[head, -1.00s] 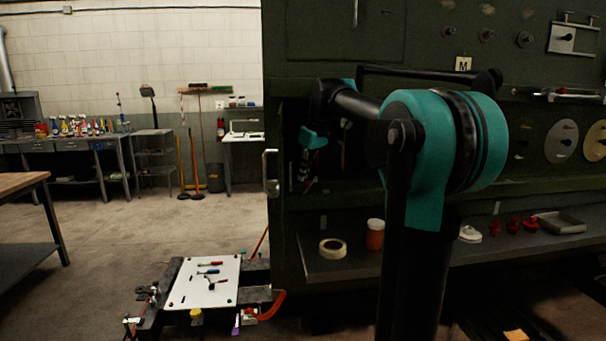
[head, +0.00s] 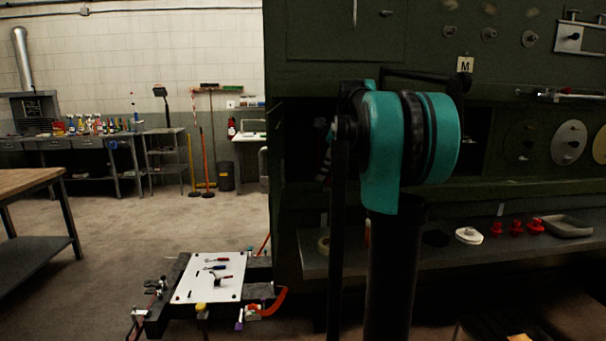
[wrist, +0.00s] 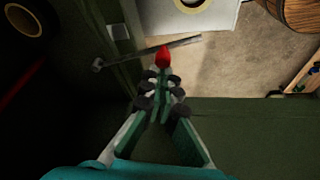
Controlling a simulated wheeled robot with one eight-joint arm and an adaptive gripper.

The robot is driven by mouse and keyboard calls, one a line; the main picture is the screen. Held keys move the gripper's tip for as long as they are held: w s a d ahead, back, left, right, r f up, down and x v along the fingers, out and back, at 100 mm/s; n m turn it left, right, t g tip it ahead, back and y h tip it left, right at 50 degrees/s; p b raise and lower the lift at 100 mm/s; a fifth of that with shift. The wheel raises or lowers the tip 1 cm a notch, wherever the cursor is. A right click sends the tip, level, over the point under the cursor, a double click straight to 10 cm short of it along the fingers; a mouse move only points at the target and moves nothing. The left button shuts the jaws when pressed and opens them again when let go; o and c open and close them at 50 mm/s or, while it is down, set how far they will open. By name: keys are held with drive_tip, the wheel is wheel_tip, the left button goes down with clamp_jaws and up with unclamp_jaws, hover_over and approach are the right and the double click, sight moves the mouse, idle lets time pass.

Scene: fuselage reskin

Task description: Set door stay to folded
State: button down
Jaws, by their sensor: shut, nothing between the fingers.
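A thin grey bar (wrist: 185,43) that looks like the door stay crosses the upper part of the wrist view, with a round end at its left by a dark green panel. A red knob-like tip (wrist: 163,58) shows at the bar, just beyond my fingertips. I cannot tell whether the fingers touch it. My gripper (wrist: 162,76) is shut and empty, pointing at the bar. In the head view my own arm largely hides the gripper and the stay, in front of the dark opening in the green panel.
Below the opening a grey shelf (head: 455,254) carries a white disc (head: 469,236) and red parts (head: 516,229). A tape roll (wrist: 192,4) and a brown round container (wrist: 290,12) lie beyond the bar. A low cart with a white board (head: 210,277) stands left on open floor.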

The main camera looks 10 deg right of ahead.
drive_tip(key=w+d, duration=0.2)
drive_tip(key=d, duration=0.4)
drive_tip(key=shift+d, duration=0.4)
idle(0.5)
drive_tip(key=w+v, duration=0.1)
drive_tip(key=v, duration=0.6)
drive_tip(key=shift+s+r, duration=0.25)
drive_tip(key=shift+s, duration=0.15)
